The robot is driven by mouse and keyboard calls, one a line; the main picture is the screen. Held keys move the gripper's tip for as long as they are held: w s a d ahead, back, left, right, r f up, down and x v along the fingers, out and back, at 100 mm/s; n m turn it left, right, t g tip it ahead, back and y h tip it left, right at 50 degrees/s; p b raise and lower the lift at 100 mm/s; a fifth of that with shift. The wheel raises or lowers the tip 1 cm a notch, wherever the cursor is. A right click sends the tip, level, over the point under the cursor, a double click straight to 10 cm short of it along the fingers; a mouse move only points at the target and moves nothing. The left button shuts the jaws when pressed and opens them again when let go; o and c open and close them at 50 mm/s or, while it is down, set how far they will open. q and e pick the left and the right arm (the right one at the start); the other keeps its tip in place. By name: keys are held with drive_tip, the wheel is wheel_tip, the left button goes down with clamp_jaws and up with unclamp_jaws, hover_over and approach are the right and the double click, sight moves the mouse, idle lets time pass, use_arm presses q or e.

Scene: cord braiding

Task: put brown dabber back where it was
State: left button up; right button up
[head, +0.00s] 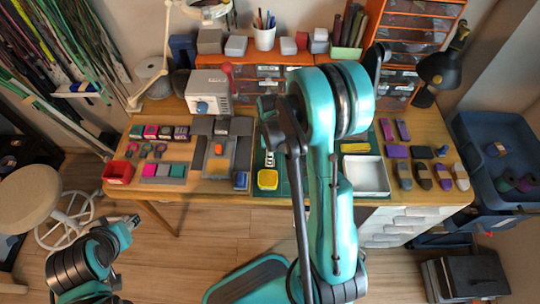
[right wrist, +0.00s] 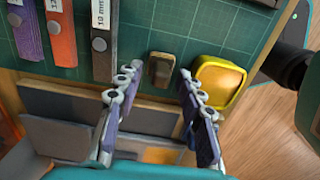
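The brown dabber, a small dark brown block (right wrist: 160,69), lies on the green cutting mat (right wrist: 220,28) in the right wrist view. It sits just beyond and between the fingertips of my right gripper (right wrist: 156,84), which is open with nothing visible between its fingers. A yellow square dish (right wrist: 219,82) is to the right of the block and also shows in the head view (head: 267,179). I cannot pick out the brown block in the head view. My left gripper (head: 131,221) hangs low at the left, off the table; its finger opening is too small to judge.
Tagged purple, orange and dark strips (right wrist: 61,35) lie left of the block. In the head view, a white tray (head: 367,190) and several purple and dark blocks (head: 423,176) are to the right. A grey stand (head: 220,165) and red box (head: 118,172) are to the left.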

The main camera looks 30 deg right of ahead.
wheel_tip(320, 180, up, 11)
drive_tip(key=p, duration=0.4)
drive_tip(key=s+a+r+m+t, duration=0.7)
drive_tip(key=s+a+r+m, duration=0.3)
drive_tip(key=s+r+m, duration=0.1)
drive_tip(key=shift+a+r+m, duration=0.3)
drive_tip(key=shift+r, duration=0.45)
